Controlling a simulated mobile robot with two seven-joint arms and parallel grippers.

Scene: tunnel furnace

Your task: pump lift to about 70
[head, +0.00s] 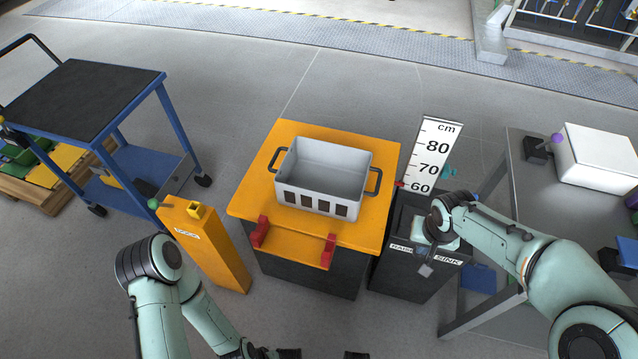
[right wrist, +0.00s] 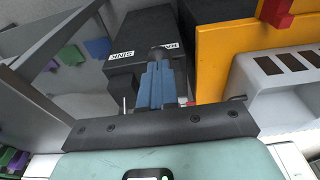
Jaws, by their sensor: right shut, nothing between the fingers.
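The lift table (head: 375,220) has an orange top and carries a grey crate (head: 325,205). Beside it stands a white cm scale (head: 432,150) marked 60, 70 and 80. A black pedestal (head: 400,278) has labels RAISE and SINK. My right gripper (head: 426,270) is shut and empty at the pedestal's front. In the right wrist view its blue fingers (right wrist: 156,70) point between the labels, toward a dark rounded part (right wrist: 157,54); contact is unclear. My left gripper (head: 262,352) is cut off at the bottom edge.
An orange post (head: 215,245) stands left of the table. A blue cart (head: 95,90) is farther left. A grey bench (head: 525,165) with a white box (head: 600,155) is at the right, close to my right arm. The floor behind the table is clear.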

